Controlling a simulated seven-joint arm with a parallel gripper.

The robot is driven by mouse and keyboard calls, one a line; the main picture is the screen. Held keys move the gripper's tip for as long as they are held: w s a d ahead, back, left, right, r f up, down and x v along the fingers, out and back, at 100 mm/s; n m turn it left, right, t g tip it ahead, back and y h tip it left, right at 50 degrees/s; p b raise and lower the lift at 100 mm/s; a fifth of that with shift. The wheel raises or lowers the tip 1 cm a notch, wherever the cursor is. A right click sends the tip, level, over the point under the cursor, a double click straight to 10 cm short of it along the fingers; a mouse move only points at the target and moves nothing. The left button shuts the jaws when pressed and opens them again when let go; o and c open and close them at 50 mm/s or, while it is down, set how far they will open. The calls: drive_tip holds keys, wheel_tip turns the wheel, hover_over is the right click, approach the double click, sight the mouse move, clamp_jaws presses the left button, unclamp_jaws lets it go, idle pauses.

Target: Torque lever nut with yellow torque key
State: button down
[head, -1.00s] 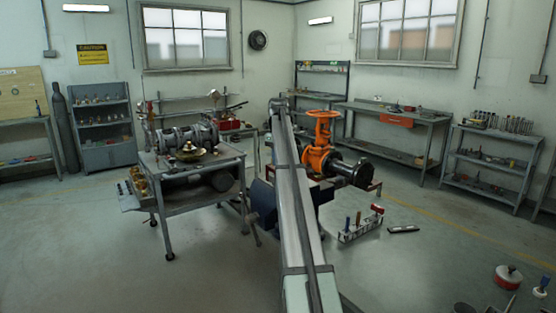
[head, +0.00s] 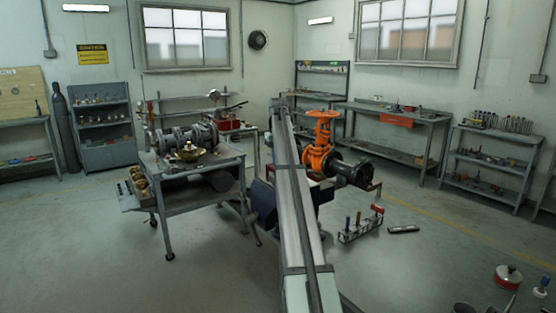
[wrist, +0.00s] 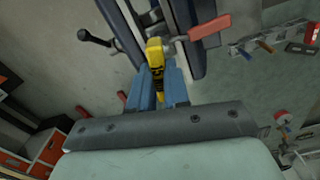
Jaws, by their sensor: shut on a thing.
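In the wrist view my gripper (wrist: 159,88) has its blue fingers closed around a yellow torque key (wrist: 155,52) with dark markings. The key's yellow head sticks out beyond the fingertips. A lever with a red grip (wrist: 209,27) lies just right of the key head, and its grey shank runs toward the head. I cannot tell whether the key is seated on the lever's nut, as the nut is hidden or too small. In the head view my arm hides the gripper and key.
An orange gate valve (head: 318,156) with a dark flanged pipe end stands right of my arm in the head view. A metal workbench (head: 195,172) with pipe parts is on the left. A small tool rack (head: 360,228) sits on the floor. The front left floor is clear.

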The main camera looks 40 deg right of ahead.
drive_tip(key=shift+r, duration=0.2)
drive_tip(key=shift+r, duration=1.1)
drive_tip(key=n, duration=1.2)
idle(0.7)
drive_tip(key=shift+n, duration=1.2)
drive_tip(key=shift+f, duration=1.3)
idle(1.8)
